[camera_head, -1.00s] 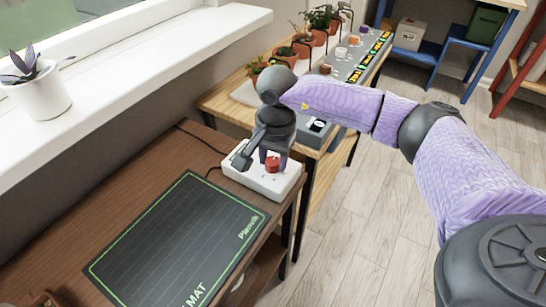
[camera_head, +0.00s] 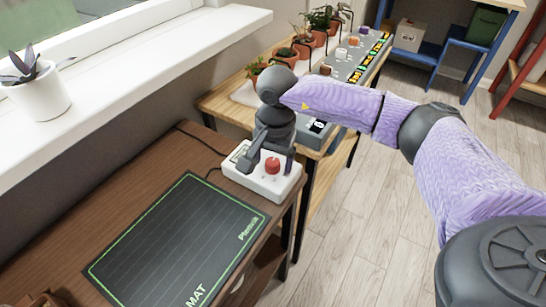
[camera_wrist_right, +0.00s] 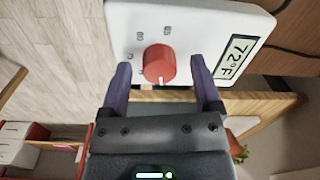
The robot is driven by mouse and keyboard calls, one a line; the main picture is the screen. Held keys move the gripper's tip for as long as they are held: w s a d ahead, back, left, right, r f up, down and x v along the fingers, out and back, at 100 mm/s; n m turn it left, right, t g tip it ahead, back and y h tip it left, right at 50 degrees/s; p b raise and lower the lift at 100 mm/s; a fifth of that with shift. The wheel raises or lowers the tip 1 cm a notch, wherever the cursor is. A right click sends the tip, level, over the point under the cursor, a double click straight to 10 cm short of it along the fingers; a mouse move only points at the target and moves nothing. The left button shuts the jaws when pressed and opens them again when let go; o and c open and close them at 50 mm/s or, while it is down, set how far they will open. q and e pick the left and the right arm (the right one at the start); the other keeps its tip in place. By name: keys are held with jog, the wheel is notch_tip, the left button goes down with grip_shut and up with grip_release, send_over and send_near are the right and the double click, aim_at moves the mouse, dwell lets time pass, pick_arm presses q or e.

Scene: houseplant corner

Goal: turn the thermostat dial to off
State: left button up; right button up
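The thermostat (camera_head: 262,184) is a white box with a red dial (camera_head: 272,166), on the brown table at the table mat's far right corner. In the right wrist view its white face (camera_wrist_right: 200,25) shows a display (camera_wrist_right: 235,58) reading 72°F and small marks around the red dial (camera_wrist_right: 159,64). My right gripper (camera_head: 270,159) is over the box, its fingers open on either side of the dial. In the right wrist view the gripper (camera_wrist_right: 160,64) has a gap between each finger and the dial. My left gripper is out of view.
A dark mat (camera_head: 180,240) with a green border covers much of the brown table (camera_head: 110,215). A wooden bench (camera_head: 225,105) with several potted plants stands behind. A white windowsill (camera_head: 140,60) with a potted plant (camera_head: 36,88) runs along the left.

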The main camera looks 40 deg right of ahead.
aim_at(275, 162)
pick_arm(q)
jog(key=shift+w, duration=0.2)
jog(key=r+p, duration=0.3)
jog(key=p, duration=0.1)
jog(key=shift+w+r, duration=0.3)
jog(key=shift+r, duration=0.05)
pick_arm(e)
notch_tip(275, 162, up, 10)
jog(key=shift+s, duration=0.15)
